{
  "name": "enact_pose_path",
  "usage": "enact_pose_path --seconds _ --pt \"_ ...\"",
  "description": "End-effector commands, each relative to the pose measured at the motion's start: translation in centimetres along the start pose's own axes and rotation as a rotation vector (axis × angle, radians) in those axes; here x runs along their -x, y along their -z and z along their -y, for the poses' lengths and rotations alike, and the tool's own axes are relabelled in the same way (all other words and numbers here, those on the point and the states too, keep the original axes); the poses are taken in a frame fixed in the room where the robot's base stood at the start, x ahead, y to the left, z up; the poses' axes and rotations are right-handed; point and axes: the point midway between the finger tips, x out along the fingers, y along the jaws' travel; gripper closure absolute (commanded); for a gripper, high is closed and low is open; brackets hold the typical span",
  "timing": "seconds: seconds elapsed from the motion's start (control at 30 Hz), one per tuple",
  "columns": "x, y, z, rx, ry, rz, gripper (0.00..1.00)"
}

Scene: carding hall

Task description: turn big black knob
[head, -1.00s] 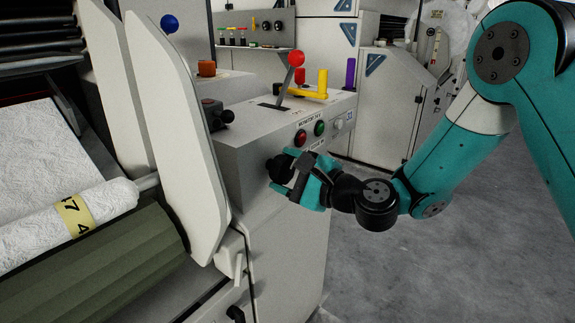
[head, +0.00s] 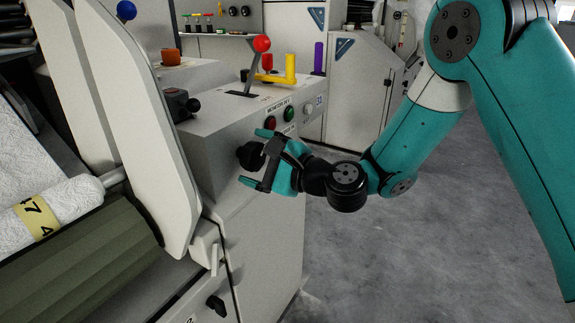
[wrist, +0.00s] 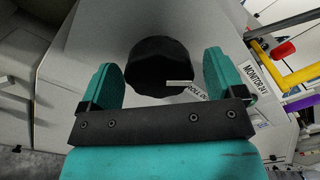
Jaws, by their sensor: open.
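The big black knob (head: 249,156) sits on the side face of the grey machine cabinet, below its push buttons. In the wrist view the knob (wrist: 158,66) is a dark faceted cylinder between the finger tips, with a visible gap on each side. My gripper (head: 256,158) is open, with one teal finger above the knob and one below it in the head view. In the wrist view my gripper (wrist: 161,76) has its fingers left and right of the knob, with nothing held. A small label beside the knob is partly readable and partly covered.
Red (head: 271,123) and green (head: 289,114) buttons sit just above the knob. A red-ball lever (head: 262,44) and a yellow handle (head: 290,70) rise from the cabinet top. A pale guard plate (head: 150,120) stands to the left. Grey floor (head: 400,260) is open at right.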

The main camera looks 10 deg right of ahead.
Motion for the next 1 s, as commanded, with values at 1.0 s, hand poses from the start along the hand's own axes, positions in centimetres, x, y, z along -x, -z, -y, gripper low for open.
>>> enact_pose_path --seconds 1.0 --pt "16.2 0.4 -0.3 0.006 0.007 0.004 0.12"
